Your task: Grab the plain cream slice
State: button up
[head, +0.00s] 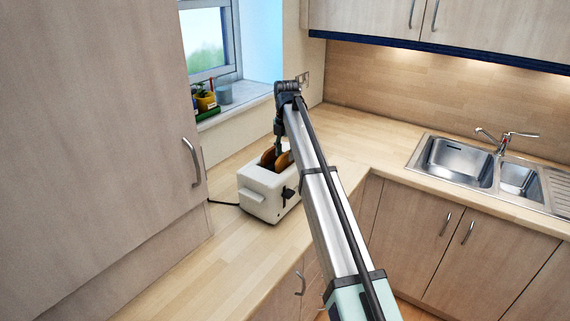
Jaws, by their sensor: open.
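A cream-white toaster (262,195) stands on the worktop with bread standing up out of its top. One browner slice (268,157) shows on the left and a lighter tan slice (286,160) on the right. Neither looks clearly plain cream from here, so I cannot tell which is the plain cream slice. My gripper (278,152) points down just above the toaster, at the slices. It is open. It is small in the head view, and I cannot tell whether its fingers are around or touching a slice. The lower parts of the slices are hidden inside the toaster.
The wooden worktop (200,268) is clear in front of the toaster and along the back wall. A tall cupboard (95,130) stands close on the left. A window sill with pots (206,101) is behind. A steel sink (458,160) is at the right.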

jog(key=shift+f, duration=0.8)
grip_shut()
jog(key=shift+r, duration=0.1)
